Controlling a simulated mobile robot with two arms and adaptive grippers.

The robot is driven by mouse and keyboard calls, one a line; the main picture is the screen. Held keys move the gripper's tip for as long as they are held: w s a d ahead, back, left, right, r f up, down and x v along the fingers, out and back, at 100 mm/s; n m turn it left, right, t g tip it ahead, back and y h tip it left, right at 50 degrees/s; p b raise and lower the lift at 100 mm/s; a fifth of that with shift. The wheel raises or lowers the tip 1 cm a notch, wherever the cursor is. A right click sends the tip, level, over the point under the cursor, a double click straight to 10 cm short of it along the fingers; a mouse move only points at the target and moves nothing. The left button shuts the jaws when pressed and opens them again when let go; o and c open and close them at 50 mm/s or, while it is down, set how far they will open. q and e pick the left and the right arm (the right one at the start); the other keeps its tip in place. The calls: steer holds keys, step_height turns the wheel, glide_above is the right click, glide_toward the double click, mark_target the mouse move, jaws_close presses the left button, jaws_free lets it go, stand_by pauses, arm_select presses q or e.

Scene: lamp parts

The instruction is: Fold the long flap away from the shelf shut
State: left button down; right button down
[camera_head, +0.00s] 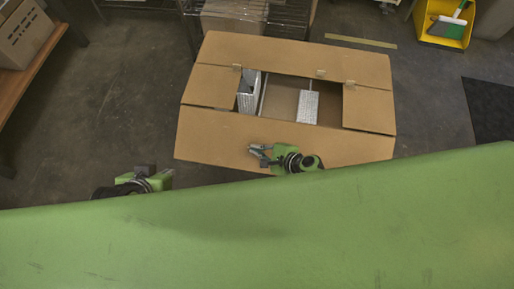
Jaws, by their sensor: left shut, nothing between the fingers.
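An open cardboard box stands on the floor in the head view. Its near long flap (225,138), on the side away from the wire shelf, spreads outward toward me. The far long flap (290,50) lies on the shelf side. The left short flap (210,86) and right short flap (368,108) lie at the ends of the opening. My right gripper (259,154) is over the near long flap; I cannot tell whether it touches it, or how far its fingers are parted. My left gripper (168,177) is shut and empty, left of the box's near corner.
Silver-white items (308,106) show inside the box. A wire shelf (285,18) stands behind it. A wooden bench (40,55) with a carton (22,35) is at the left. A yellow bin (445,25) is at the upper right. Floor beside the box is clear.

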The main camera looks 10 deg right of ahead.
steer(key=shift+w+d+r, duration=0.25)
steer(key=shift+w, duration=0.15)
steer(key=c, duration=2.3)
jaws_free()
steer(key=shift+s, duration=0.15)
steer(key=shift+s+a+f, duration=0.1)
steer(key=shift+s, duration=0.1)
steer(key=v, duration=1.1)
steer(key=shift+s+d+r, duration=0.2)
steer(key=shift+d+r, duration=0.05)
steer(key=shift+r, duration=0.05)
